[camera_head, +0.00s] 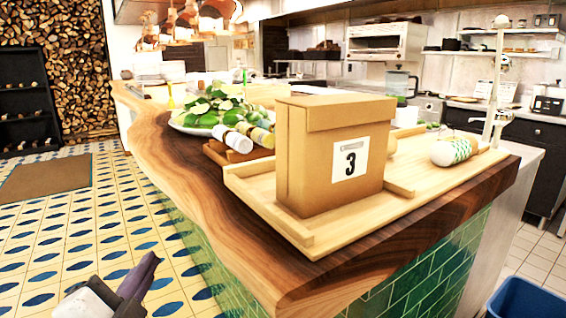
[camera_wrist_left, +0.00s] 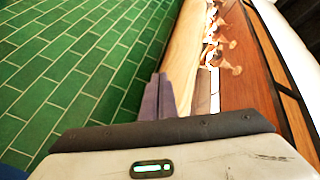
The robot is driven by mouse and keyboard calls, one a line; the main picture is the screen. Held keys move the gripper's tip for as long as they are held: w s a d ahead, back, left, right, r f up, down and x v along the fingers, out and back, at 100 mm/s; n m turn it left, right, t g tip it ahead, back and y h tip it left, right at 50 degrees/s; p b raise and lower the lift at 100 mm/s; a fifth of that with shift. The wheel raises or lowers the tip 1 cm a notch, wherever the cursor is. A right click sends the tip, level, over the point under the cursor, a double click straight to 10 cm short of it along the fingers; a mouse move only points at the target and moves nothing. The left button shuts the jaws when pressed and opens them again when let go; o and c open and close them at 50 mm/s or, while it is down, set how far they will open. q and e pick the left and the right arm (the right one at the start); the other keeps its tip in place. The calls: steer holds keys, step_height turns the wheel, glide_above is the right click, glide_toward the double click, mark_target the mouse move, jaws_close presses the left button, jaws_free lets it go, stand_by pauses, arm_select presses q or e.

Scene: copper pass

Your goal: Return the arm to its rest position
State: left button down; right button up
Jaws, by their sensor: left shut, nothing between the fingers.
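My left gripper (camera_head: 148,264) shows at the bottom left of the head view, over the patterned floor and left of the wooden counter (camera_head: 160,140). Its dark fingers are shut together with nothing between them. In the left wrist view the closed fingers (camera_wrist_left: 158,98) point up the picture, with green tiles to the left and wood to the right. My right gripper is in neither view.
On the counter a wooden tray (camera_head: 290,231) holds a cardboard box (camera_head: 330,165) marked 3. A blue bin (camera_head: 525,300) is at bottom right.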

arm_select(q)
steer(key=s+f+n+g, duration=0.3)
steer(key=s+f+g, duration=0.15)
steer(key=f, duration=0.45)
steer(key=s+f+n+g, duration=0.25)
steer(key=s+f, duration=0.25)
steer(key=f, duration=0.4)
steer(key=s+f+n+g+h, duration=0.1)
steer(key=s+f+n+g, duration=0.1)
steer(key=s+f+g, duration=0.35)
steer(key=s+f+n+g, duration=0.2)
steer(key=s+f, duration=0.4)
steer(key=s, duration=0.5)
steer(key=w+d+t+h+p, duration=0.2)
steer(key=w+d+t+p, duration=0.3)
steer(key=d+p, duration=0.2)
steer(key=shift+f+m+t+h+p, duration=0.3)
steer(key=shift+m+t+p, duration=0.05)
steer(key=shift+p, duration=0.9)
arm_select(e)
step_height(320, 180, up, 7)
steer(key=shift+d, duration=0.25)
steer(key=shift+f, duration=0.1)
